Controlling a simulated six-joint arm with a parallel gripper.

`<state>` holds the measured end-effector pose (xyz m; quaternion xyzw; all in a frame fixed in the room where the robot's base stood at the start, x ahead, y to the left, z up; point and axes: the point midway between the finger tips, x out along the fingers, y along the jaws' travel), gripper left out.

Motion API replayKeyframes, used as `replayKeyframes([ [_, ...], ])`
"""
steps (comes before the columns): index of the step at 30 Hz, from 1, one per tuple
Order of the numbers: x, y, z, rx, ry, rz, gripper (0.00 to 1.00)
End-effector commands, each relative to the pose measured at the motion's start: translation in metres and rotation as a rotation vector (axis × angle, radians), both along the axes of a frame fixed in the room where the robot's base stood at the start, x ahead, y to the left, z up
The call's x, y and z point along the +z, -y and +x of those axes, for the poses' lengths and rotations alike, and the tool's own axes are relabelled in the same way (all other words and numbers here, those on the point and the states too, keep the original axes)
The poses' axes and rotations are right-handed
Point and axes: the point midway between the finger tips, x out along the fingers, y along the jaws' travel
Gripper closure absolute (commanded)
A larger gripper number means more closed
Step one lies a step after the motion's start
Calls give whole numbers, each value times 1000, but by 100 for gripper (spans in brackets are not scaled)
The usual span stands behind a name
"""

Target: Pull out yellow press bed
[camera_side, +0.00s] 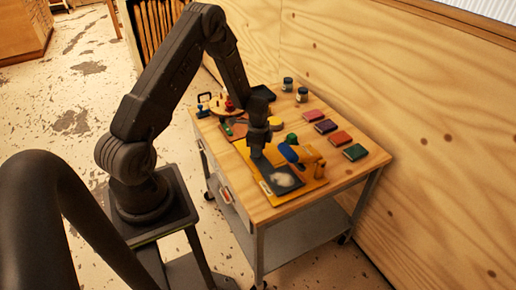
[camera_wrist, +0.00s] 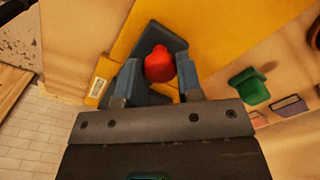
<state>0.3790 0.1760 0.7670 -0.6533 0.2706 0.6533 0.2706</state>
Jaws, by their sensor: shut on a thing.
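The yellow press bed (camera_side: 267,189) lies on the wooden table in the side view, under an orange press with a blue roller (camera_side: 288,153). A dark plate with a pale patch (camera_side: 283,179) lies on the bed. My gripper (camera_side: 261,154) points down at the bed's left part, beside the press. In the wrist view, my gripper (camera_wrist: 157,78) is shut on a red knob (camera_wrist: 159,65), with a dark plate behind it. A broad yellow surface (camera_wrist: 215,25) spreads beyond the fingers. The fingertips' contact is hidden in the side view.
Several colored pads, including a red one (camera_side: 340,138), lie along the table's right side. Two jars (camera_side: 302,94) stand at the back. A wooden wall borders the table.

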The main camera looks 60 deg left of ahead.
Motion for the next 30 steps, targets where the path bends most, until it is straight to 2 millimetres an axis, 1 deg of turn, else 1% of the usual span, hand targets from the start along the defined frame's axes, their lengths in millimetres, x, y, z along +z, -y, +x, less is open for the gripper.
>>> replayKeyframes([
  [1, 0, 0, 0, 0, 0, 0, 90],
  [4, 0, 0, 0, 0, 0, 0, 100],
  [8, 0, 0, 0, 0, 0, 0, 100],
  [11, 0, -6, 0, 2, 0, 0, 100],
  [14, 0, -26, 1, 6, 2, 2, 100],
  [18, 0, -65, 0, 6, 2, 2, 100],
  [21, 0, -89, 0, 6, 3, 3, 100],
  [25, 0, -108, 0, 3, 3, 3, 100],
  [27, 0, -113, 0, 1, 2, 2, 100],
  [30, 0, -114, 0, 0, 1, 1, 100],
])
